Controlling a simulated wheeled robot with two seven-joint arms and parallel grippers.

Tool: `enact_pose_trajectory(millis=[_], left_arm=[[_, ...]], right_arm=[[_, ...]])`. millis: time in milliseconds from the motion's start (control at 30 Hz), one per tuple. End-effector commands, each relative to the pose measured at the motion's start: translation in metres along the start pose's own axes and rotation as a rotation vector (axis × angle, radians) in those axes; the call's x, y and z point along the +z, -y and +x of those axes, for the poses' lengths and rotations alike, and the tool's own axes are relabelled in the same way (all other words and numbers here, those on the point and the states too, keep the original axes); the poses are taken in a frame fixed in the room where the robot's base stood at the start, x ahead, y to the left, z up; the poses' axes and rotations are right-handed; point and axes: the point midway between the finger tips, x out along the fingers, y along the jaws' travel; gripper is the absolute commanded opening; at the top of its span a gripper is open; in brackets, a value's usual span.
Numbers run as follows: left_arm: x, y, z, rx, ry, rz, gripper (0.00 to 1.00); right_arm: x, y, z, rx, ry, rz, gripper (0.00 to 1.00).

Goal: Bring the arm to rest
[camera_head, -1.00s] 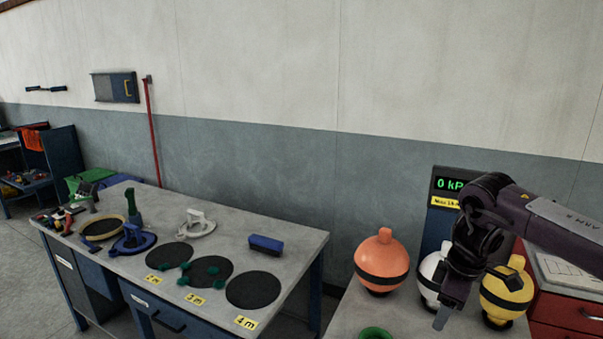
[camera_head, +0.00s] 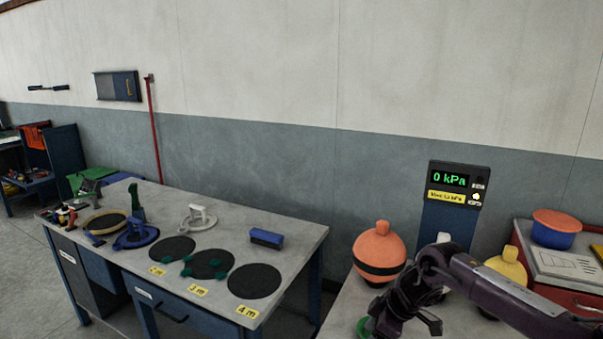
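My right arm comes in from the right, low over the right bench, and its gripper (camera_head: 398,326) hangs near the green ring (camera_head: 362,328) at the bottom edge. The fingers are dark and partly cut off, so their opening is unclear. An orange float (camera_head: 379,250) with a black band stands just behind the arm. My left gripper is not in view.
A gauge (camera_head: 455,181) reading 0 kPa stands behind the floats. A red cabinet (camera_head: 560,268) is at the right. The left workbench (camera_head: 297,236) carries black discs (camera_head: 254,281), a blue block (camera_head: 266,238) and several tools. Floor shows between the benches.

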Motion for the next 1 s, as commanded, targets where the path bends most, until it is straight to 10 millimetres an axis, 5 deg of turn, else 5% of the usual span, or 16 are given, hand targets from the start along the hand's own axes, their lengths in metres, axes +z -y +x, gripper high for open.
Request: enact_pose_trajectory(millis=[33, 167, 367, 500, 700, 1000], left_arm=[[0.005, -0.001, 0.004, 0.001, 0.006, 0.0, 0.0], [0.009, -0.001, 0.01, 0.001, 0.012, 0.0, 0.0], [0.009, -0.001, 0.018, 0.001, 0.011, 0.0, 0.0], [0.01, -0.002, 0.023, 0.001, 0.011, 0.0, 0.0], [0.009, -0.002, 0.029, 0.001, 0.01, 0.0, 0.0], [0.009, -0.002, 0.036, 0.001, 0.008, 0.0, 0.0]], right_arm=[[-0.001, 0.01, 0.034, -0.016, -0.048, 0.003, 0.55], [-0.006, 0.027, 0.104, -0.002, -0.189, 0.03, 0.55], [0.031, 0.059, 0.204, 0.069, -0.315, 0.183, 0.55], [0.095, 0.095, 0.27, 0.14, -0.313, 0.348, 0.55], [0.21, 0.169, 0.335, 0.228, -0.192, 0.566, 0.55], [0.375, 0.323, 0.374, 0.284, 0.099, 0.808, 0.55]])
